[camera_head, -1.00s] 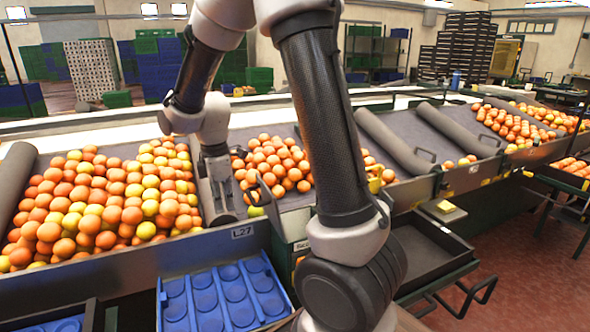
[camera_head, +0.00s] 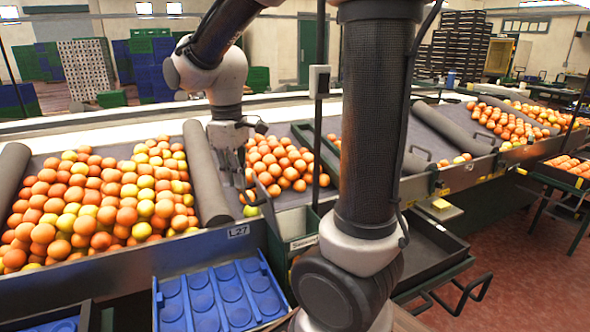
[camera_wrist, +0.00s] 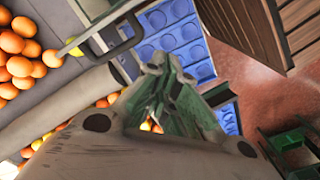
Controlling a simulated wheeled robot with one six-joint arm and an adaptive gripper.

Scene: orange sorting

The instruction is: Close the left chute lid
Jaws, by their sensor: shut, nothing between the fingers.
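My gripper (camera_head: 238,184) points down over the chute line in the head view, with its fingers together and empty. A dark loop handle (camera_head: 258,190) stands at the chute's front edge, just right of the fingertips; I cannot tell whether they touch. In the wrist view my gripper (camera_wrist: 160,66) is a little right of the dark handle (camera_wrist: 112,36), with a gap in the picture. A grey padded divider (camera_head: 205,175) slopes down left of my gripper. An orange pile (camera_head: 283,165) lies right of it. I cannot make out the lid panel clearly or how far open it is.
A wide bed of oranges and yellow fruit (camera_head: 105,200) lies left. Blue trays (camera_head: 220,296) sit below the front edge. My arm hides part of the middle. More padded dividers (camera_head: 455,130) with handles lie right.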

